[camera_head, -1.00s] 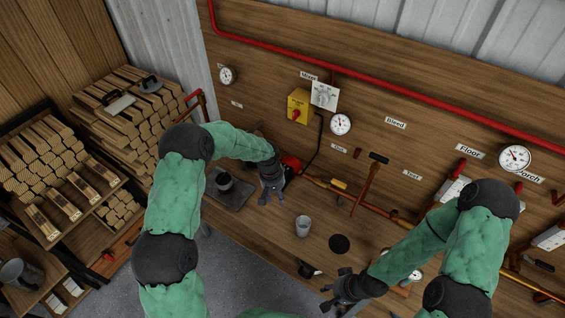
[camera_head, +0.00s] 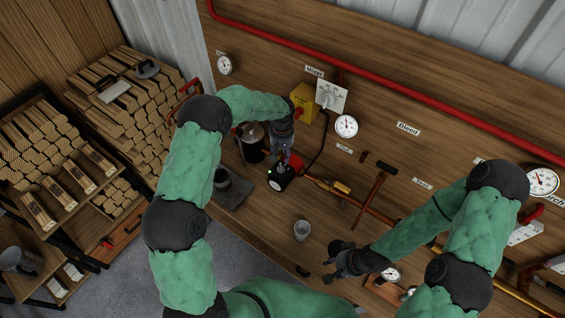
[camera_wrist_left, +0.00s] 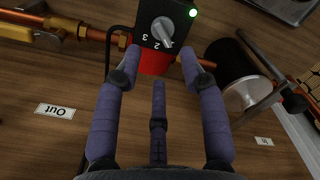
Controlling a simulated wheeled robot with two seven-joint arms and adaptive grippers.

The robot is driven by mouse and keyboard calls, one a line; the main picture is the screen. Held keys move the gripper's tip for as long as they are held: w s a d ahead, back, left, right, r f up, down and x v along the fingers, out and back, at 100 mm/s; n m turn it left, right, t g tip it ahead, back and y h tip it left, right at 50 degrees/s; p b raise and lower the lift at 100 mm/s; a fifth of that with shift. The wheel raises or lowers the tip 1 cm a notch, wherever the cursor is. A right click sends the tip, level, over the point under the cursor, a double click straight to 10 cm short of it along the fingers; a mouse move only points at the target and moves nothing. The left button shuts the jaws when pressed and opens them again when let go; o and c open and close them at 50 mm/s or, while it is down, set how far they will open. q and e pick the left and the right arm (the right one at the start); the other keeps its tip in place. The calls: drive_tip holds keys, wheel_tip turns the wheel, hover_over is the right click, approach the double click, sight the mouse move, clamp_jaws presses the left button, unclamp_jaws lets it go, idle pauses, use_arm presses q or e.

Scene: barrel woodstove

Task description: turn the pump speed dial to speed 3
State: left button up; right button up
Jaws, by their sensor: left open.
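The pump (camera_head: 281,177) is a black-faced box with a red body and a lit green light on the pipe line. Its grey speed dial (camera_wrist_left: 163,31) shows in the left wrist view with the numbers 2 and 3 beside it. The dial's pointer lies to the right of the 2; I cannot read the exact setting. My left gripper (camera_head: 284,151) is open just behind the pump in the head view. In the wrist view its spread fingers (camera_wrist_left: 160,65) stand short of the dial, with the red body between the tips. My right gripper (camera_head: 338,263) is open and empty over the bench front.
A yellow mixer box (camera_head: 303,102) and a gauge (camera_head: 346,126) are on the wall above. A cylindrical canister (camera_head: 251,141) stands left of my left gripper. A metal cup (camera_head: 302,230) stands on the bench. Copper pipe (camera_wrist_left: 89,36) runs into the pump.

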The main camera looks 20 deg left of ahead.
sight(282, 166)
use_arm(q)
wheel_tip(282, 166, down, 8)
drive_tip(key=shift+w+r, duration=0.1)
drive_tip(key=shift+r, duration=0.15)
clamp_jaws()
